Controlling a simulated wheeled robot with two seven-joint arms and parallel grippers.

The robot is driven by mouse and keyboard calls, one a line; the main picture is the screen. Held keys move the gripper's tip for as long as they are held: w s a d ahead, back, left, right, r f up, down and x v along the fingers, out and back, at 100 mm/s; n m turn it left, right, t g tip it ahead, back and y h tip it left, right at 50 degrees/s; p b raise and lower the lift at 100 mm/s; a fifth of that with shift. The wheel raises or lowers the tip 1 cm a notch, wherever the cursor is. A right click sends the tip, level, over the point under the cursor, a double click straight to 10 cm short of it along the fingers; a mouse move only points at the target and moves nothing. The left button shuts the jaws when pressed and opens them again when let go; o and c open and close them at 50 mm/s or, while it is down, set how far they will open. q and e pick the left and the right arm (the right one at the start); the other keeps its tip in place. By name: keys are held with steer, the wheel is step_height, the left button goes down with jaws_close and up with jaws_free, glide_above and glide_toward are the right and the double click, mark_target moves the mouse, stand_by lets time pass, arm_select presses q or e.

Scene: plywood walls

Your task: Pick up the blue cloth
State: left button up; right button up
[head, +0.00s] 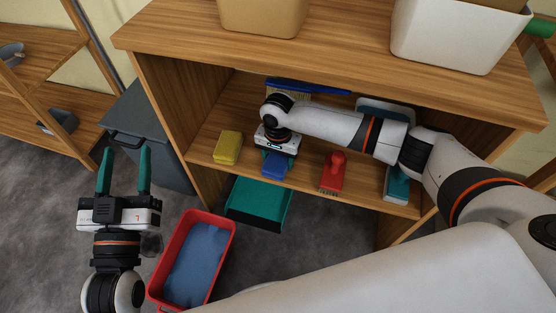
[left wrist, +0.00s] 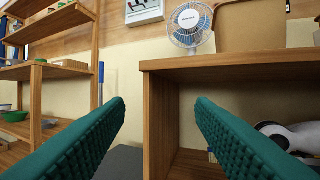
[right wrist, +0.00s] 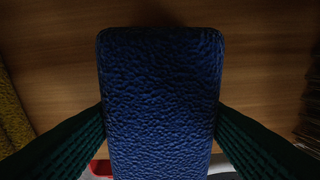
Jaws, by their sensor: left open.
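The blue cloth (head: 275,165) is a folded, textured block at the front of the shelf inside the wooden unit. My right gripper (head: 277,153) points down over it from above. In the right wrist view the blue cloth (right wrist: 161,85) fills the middle, with one green finger pressed against each side. My right gripper is shut on it; I cannot tell whether it is clear of the shelf board. My left gripper (head: 124,170) is open and empty, out to the left of the unit; its two spread fingers also show in the left wrist view (left wrist: 160,105).
On the shelf (head: 212,138) are a yellow sponge (head: 228,147), a red brush (head: 333,173), a teal-and-white tool (head: 397,184) and a long blue brush (head: 300,88). Below are a green dustpan (head: 256,203) and a red tub (head: 222,224). The unit's top (head: 335,47) overhangs my right arm.

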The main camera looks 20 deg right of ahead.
mark_target(274, 168)
steer(key=shift+c, duration=0.6)
steer(key=shift+r, duration=0.1)
steer(key=shift+r+p, duration=0.35)
steer(key=shift+r, duration=0.05)
step_height(274, 168, up, 3)
steer(key=shift+f+p, duration=0.2)
steer(key=shift+p, duration=0.6)
arm_select(q)
step_height(274, 168, down, 10)
steer(key=s+a+g+y+p, duration=0.1)
steer(key=s+a+g+y, duration=0.15)
steer(key=g, duration=0.55)
arm_select(e)
steer(key=s+a, duration=0.2)
steer(key=shift+s+r, duration=0.1)
steer(key=shift+s, duration=0.3)
arm_select(q)
steer(key=s+a+f+g+y+p, duration=0.1)
steer(key=s+a+f+g+p, duration=0.1)
steer(key=s, duration=0.4)
steer(key=s+a+f+g+y+p, duration=0.1)
steer(key=s+a+f+g+p, duration=0.1)
steer(key=s+f+g, duration=0.2)
steer(key=shift+s+f+n+g, duration=0.15)
steer(key=shift+s+n+g, duration=0.25)
steer(key=shift+s+g, duration=0.85)
arm_select(e)
steer(key=s+a, duration=0.8)
steer(key=s, duration=0.4)
